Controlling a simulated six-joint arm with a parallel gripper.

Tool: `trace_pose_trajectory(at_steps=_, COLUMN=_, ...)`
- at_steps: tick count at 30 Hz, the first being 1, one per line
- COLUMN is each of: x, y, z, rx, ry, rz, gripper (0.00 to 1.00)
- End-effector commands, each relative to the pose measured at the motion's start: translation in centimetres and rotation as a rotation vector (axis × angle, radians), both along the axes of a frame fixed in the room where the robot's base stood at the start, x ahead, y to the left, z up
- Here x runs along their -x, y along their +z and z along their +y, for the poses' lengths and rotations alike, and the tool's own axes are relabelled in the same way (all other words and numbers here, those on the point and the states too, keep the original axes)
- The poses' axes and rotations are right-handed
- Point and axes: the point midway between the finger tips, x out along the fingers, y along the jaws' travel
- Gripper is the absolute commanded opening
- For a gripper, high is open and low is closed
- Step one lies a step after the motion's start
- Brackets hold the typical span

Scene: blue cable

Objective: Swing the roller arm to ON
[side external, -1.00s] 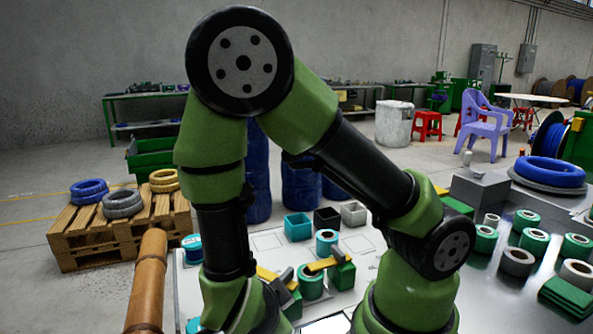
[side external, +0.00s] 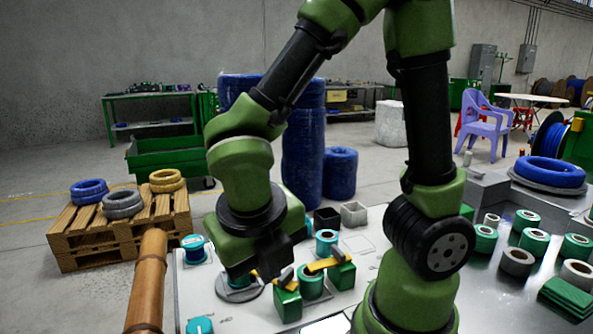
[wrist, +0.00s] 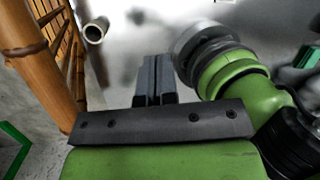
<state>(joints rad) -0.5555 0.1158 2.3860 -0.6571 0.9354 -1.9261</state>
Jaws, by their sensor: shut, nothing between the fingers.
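My gripper shows in the wrist view (wrist: 153,68) as two grey fingers pressed together with nothing between them. In the side view the dark gripper body (side external: 276,256) hangs low over the white board, just behind and left of the green blocks; its fingertips are not clear there. A green block (side external: 287,304) bears a grey lever-like part (side external: 285,278), with a bit of yellow beside it. A second green block (side external: 342,275) has a yellow bar (side external: 321,265) reaching left from it. Which part is the roller arm is unclear, and no ON mark is readable.
Teal spools (side external: 193,249) stand on the white board (side external: 245,317), one between the green blocks. A bamboo pole (side external: 149,280) rises at the left front, and several green-and-white rolls lie at right.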

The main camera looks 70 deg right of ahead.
Motion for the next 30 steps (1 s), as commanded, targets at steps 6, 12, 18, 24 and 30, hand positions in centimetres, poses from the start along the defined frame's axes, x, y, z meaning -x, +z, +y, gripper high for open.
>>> trace_pose_trajectory(at_steps=6, x=0.3, y=2.1, z=-0.7, rx=-0.152, ry=-0.493, rz=-0.164, gripper=0.0)
trace_pose_trajectory(at_steps=12, x=0.7, y=3.9, z=-1.2, rx=-0.297, ry=-0.939, rz=-0.282, gripper=0.0)
trace_pose_trajectory(at_steps=18, x=1.2, y=5.6, z=-1.7, rx=-0.452, ry=-1.384, rz=-0.369, gripper=0.0)
trace_pose_trajectory(at_steps=24, x=1.6, y=7.4, z=-2.0, rx=-0.622, ry=-1.82, rz=-0.417, gripper=0.0)
trace_pose_trajectory(at_steps=30, x=2.2, y=9.1, z=-2.3, rx=-0.805, ry=-2.246, rz=-0.412, gripper=0.0)
